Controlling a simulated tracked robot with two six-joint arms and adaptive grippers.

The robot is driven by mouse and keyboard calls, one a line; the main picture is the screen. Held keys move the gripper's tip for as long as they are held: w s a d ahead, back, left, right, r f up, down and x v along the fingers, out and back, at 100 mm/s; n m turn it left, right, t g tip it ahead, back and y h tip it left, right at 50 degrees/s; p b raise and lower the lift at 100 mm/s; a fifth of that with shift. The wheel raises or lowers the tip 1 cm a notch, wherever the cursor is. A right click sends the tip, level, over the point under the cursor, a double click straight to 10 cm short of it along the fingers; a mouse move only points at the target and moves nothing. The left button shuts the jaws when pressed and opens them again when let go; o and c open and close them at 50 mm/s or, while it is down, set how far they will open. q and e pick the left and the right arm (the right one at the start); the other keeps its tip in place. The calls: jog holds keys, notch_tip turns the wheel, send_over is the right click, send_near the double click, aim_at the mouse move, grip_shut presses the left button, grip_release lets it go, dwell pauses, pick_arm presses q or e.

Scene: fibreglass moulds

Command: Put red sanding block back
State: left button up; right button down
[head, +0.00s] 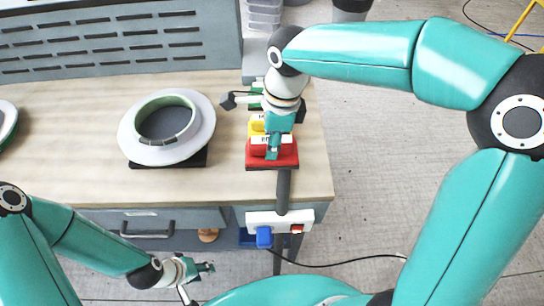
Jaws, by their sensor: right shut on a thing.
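The red sanding block (287,159) is at the right end of the wooden bench, at the front of a row of red, yellow and green pieces with white labels. My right gripper (272,152) reaches down over this row from above and is shut on the red block. Its fingers and wrist cover much of the row, so I cannot tell whether the block touches what is below it. A yellow piece (256,128) shows just behind the red one. My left gripper (208,268) is low in front of the bench, away from the block; its finger opening is too small to judge.
A pale ring-shaped mould (205,124) stands on a dark base on the wooden bench (80,140). A slotted grey panel (110,40) runs along the back. A white power strip (262,221) with a blue plug is at the bench's front edge.

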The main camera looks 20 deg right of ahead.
jog(key=shift+f, duration=3.1)
jog(key=shift+f, duration=0.15)
jog(key=c, duration=0.8)
grip_release()
jog(key=shift+o, duration=0.2)
jog(key=r, duration=0.4)
jog(key=d+r, duration=0.1)
jog(key=r, duration=0.7)
jog(key=shift+s+d+r, duration=0.15)
jog(key=shift+d, duration=0.1)
